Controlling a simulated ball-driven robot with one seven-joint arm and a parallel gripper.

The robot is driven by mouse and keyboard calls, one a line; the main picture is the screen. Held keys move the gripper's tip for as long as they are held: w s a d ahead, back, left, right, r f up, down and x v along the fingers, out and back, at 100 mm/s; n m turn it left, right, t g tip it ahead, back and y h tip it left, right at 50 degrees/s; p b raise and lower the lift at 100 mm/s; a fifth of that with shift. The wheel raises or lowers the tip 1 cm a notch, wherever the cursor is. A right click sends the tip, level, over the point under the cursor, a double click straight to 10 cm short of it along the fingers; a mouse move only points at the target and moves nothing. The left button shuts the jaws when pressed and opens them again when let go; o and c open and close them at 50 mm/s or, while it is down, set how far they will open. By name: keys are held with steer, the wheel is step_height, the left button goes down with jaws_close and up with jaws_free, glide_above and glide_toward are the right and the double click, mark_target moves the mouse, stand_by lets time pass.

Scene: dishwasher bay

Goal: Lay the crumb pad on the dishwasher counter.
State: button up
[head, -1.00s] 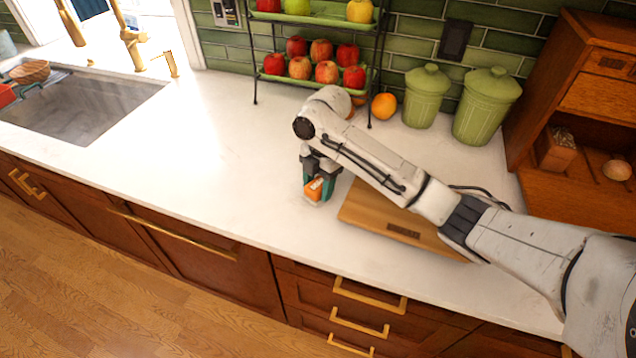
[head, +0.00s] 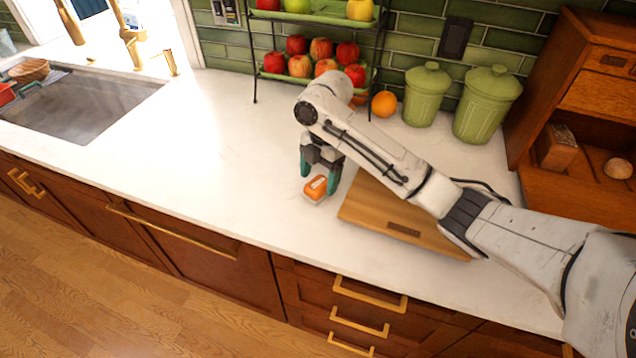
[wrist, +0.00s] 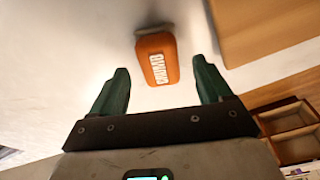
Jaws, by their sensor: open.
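The crumb pad (head: 315,189) is a small orange block with white lettering and a pale edge. It rests on the white counter (head: 215,165), left of the wooden board. In the wrist view the crumb pad (wrist: 158,60) lies beyond and between the fingertips, with a gap to each finger. My gripper (head: 319,180) has green fingers and is open and empty, just above and behind the pad in the head view. Its two fingers stand wide apart in the wrist view (wrist: 162,78).
A wooden cutting board (head: 385,215) lies close to the right of the pad. A fruit rack (head: 315,78), an orange (head: 383,104) and green canisters (head: 425,95) stand behind. A sink (head: 80,105) is at the left. The counter between sink and pad is clear.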

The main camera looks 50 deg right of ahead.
mark_target(323, 179)
step_height(323, 179, up, 9)
steer(key=d, duration=0.1)
steer(key=shift+d+r, duration=0.2)
stand_by(0.4)
